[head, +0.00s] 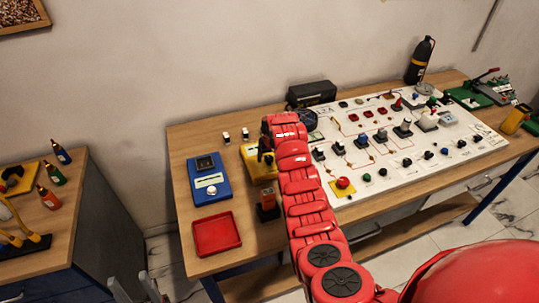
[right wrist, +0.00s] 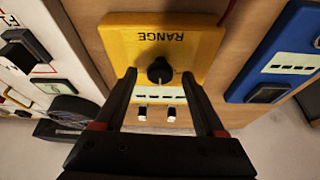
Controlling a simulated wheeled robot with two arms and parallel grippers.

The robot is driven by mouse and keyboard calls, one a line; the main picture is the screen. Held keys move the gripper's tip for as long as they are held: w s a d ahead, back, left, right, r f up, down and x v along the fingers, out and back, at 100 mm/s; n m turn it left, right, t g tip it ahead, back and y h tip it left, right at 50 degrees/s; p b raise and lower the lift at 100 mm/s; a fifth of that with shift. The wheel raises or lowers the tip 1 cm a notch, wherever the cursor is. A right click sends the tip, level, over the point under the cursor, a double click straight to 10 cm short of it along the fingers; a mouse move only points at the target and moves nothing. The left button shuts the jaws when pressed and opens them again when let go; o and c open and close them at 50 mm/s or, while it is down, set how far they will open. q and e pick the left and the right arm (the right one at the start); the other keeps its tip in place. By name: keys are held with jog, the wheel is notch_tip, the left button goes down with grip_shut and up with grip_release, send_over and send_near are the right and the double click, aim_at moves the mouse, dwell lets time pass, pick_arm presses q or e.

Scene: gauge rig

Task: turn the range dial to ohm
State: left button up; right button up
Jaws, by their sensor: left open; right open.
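The yellow range box (head: 262,174) stands on the wooden table, partly hidden by my right arm in the head view. In the right wrist view the yellow box (right wrist: 190,45) carries the word RANGE upside down and a black range dial (right wrist: 160,70). My right gripper (right wrist: 158,78) is open, its two fingers on either side of the dial with gaps to it. In the head view my right gripper (head: 266,148) is over the box and hides the dial. I cannot read the dial's setting. My left gripper (head: 136,290) is open and empty at the bottom left.
A blue meter box (head: 208,180) and a red tray (head: 217,234) are left of the yellow box. The white panel (head: 440,145) with several knobs and switches lies to the right. Two small white blocks (head: 236,134) lie behind the box. A side table (head: 80,180) is far left.

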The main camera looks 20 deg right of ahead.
jog(key=shift+f, duration=0.1)
jog(key=shift+c, duration=0.4)
grip_shut()
jog(key=shift+f+m+b, duration=0.1)
jog(key=shift+m+b, duration=0.3)
jog(key=shift+b, duration=0.25)
jog(key=m+h+b, duration=0.1)
jog(key=m+b, duration=0.1)
jog(key=b, duration=0.1)
jog(key=m+b, duration=0.2)
jog(key=b, duration=0.1)
jog(key=m+g+h+b, duration=0.1)
jog(key=m+b, duration=0.1)
jog(key=b, duration=0.1)
jog(key=shift+w+a+f+h+b, duration=0.15)
jog(key=shift+a+f+h+b, duration=0.05)
jog(key=shift+a+h+b, duration=0.15)
jog(key=shift+r+m+g+h+b, duration=0.2)
jog(key=shift+m+b, duration=0.45)
jog(key=shift+m, duration=0.15)
jog(key=shift+r+m+g+h+b, duration=0.2)
jog(key=shift+m+b, duration=0.4)
jog(key=shift+m, duration=0.2)
jog(key=shift+f, duration=0.1)
